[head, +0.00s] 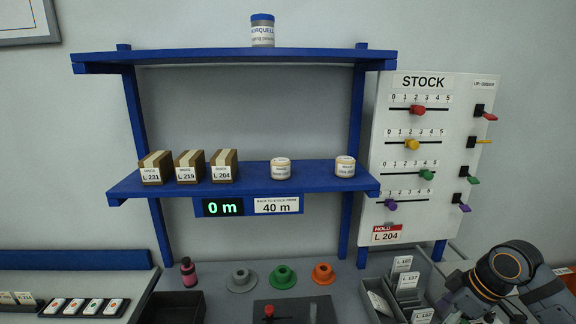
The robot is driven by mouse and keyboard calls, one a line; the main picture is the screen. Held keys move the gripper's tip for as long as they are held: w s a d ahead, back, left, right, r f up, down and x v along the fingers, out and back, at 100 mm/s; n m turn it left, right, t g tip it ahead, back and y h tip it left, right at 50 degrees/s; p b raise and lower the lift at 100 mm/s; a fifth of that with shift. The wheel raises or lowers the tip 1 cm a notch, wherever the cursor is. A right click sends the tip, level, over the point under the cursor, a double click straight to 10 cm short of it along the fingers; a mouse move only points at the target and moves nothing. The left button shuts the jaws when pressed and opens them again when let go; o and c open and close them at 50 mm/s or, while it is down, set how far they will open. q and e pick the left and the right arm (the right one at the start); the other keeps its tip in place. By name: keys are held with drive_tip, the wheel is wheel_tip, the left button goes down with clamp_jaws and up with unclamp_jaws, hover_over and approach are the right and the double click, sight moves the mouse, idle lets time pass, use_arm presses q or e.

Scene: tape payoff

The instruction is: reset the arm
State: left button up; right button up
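My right arm comes in at the lower right corner, bent, its dark joint with orange rings beside the grey card bin (425,269). Its gripper is not visible; the arm runs down to the bottom edge of the picture. My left arm and gripper are not in view. I cannot tell whether this is the arm the task means.
A blue shelf (250,190) holds brown boxes (188,168) and two jars (281,169); a tub (262,30) stands above. A STOCK panel (440,150) has coloured sliders.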

drive_tip(key=s+a+f+m+h, duration=0.1)
drive_tip(key=s+a+f, duration=0.25)
drive_tip(key=f, duration=0.35)
drive_tip(key=s+a+f+m, duration=0.2)
drive_tip(key=s+a+f, duration=0.1)
drive_tip(key=a+f, duration=0.25)
drive_tip(key=s+f+m+h, duration=0.3)
drive_tip(key=s+m, duration=0.3)
drive_tip(key=s, duration=0.4)
wheel_tip(320, 180, down, 27)
drive_tip(key=s+d, duration=0.2)
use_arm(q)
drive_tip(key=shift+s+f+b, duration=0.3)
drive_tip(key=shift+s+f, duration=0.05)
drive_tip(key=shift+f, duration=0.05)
use_arm(e)
drive_tip(key=s+d+f+g, duration=0.1)
drive_tip(key=s+f, duration=1.5)
drive_tip(key=s, duration=0.2)
drive_tip(key=shift+s+d+f+g, duration=0.2)
drive_tip(key=shift+s+f+g, duration=0.1)
drive_tip(key=shift+s+f, duration=0.1)
